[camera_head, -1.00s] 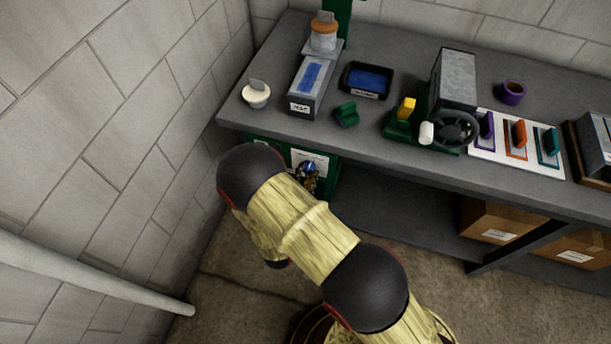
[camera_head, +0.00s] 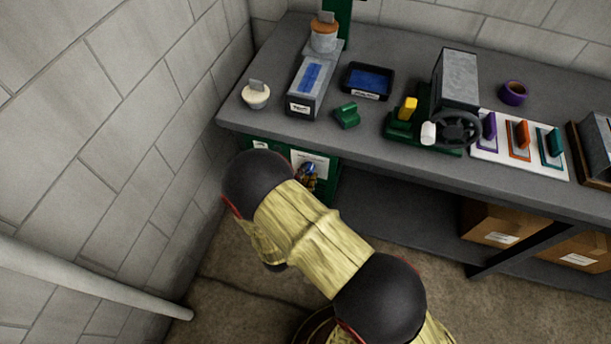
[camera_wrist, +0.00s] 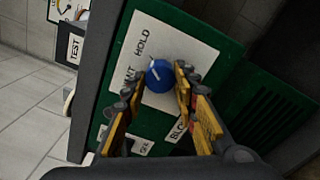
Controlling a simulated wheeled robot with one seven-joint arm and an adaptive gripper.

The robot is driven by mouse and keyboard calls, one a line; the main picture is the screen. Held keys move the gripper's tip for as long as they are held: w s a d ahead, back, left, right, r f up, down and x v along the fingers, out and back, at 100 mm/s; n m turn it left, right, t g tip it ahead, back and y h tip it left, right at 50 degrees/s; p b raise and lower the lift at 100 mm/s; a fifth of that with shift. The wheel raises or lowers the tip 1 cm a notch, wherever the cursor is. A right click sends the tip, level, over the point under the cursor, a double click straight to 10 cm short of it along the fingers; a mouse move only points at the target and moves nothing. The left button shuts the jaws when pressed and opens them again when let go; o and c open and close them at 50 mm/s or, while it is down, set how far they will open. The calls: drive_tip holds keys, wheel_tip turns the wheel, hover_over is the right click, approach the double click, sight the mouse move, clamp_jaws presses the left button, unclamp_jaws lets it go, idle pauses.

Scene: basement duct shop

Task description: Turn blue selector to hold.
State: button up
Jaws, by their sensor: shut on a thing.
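The blue selector (camera_wrist: 158,76) is a round knob with a white pointer line, on a white label plate (camera_wrist: 182,40) fixed to a green panel (camera_wrist: 215,42). In the head view the knob (camera_head: 308,168) shows small under the bench edge, and my arm hides most of the gripper.
The grey bench (camera_head: 400,165) overhangs the panel. On it stand a black tray (camera_head: 367,82), a green block (camera_head: 347,115), a handwheel (camera_head: 457,130) and coloured levers (camera_head: 519,137). Cardboard boxes (camera_head: 500,225) sit on the lower shelf. A block wall (camera_head: 130,110) is close at left.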

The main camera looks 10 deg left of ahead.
drive_tip(key=o, duration=1.1)
drive_tip(key=shift+o, duration=0.3)
drive_tip(key=s, duration=1.2)
drive_tip(key=shift+a, duration=0.45)
drive_tip(key=shift+f, duration=0.15)
